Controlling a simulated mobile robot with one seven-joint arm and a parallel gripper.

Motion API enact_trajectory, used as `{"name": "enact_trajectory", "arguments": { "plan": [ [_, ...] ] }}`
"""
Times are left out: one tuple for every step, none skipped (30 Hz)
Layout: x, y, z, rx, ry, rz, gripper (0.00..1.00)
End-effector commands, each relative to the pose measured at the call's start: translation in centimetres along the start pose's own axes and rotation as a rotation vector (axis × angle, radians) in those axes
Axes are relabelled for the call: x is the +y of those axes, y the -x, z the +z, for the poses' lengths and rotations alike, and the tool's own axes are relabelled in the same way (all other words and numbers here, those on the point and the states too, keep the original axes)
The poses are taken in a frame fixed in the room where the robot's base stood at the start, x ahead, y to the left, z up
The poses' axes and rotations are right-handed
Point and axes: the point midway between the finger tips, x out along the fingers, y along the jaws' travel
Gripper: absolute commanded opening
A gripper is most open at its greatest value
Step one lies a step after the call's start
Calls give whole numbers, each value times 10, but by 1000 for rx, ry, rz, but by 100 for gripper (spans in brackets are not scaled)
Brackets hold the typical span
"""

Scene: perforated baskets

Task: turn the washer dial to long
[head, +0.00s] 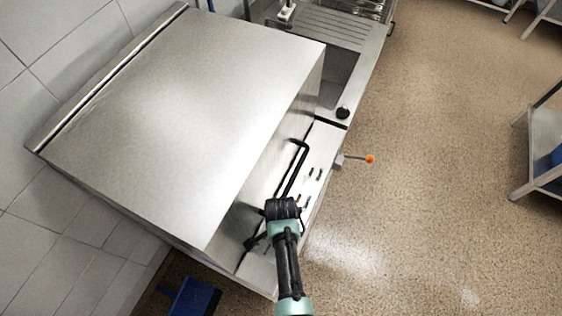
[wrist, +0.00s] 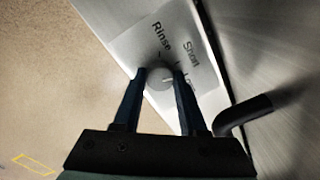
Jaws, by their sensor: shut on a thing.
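The washer dial (wrist: 160,77) is a round grey knob between my fingertips in the wrist view. The panel (wrist: 150,40) around it reads "Rinse" and "Short", with a third label starting "Lo" partly hidden by my right finger. A pale mark on the dial lies near its right side; I cannot tell exactly which label it points to. My gripper (wrist: 161,82) is shut on the dial, one finger on each side. In the head view my gripper (head: 282,207) is at the washer's front panel and hides the dial.
The washer (head: 190,110) has a broad steel top. A black bar handle (head: 298,160) runs along its front, close to my gripper, and shows in the wrist view (wrist: 245,115). An orange-tipped lever (head: 369,159) sticks out further along.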

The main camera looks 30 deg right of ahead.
Motion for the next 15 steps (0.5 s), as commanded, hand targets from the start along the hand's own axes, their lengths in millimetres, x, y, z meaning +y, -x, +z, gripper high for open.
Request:
{"name": "enact_trajectory", "arguments": {
  "plan": [
    [0, 1, -1, 1, -29, 0, 0],
    [0, 1, -1, 1, -45, 0, 0],
    [0, 1, -1, 1, -65, 0, 0],
    [0, 1, -1, 1, -79, 0, 0],
    [0, 1, -1, 1, -92, 0, 0],
    [0, 1, -1, 2, -107, 0, 0],
    [0, 1, -1, 2, -118, 0, 0],
    [0, 1, -1, 2, -126, 0, 0],
    [0, 0, -1, 2, -137, 0, 0],
    [0, 0, -1, 2, -144, 0, 0],
    [0, 0, -1, 2, -150, 0, 0],
    [0, 0, -1, 2, -156, 0, 0],
    [0, 0, -1, 2, -160, 0, 0],
    [0, 0, -1, 2, -163, 0, 0],
    [0, 0, -1, 2, -166, -1, 0]
  ]
}}
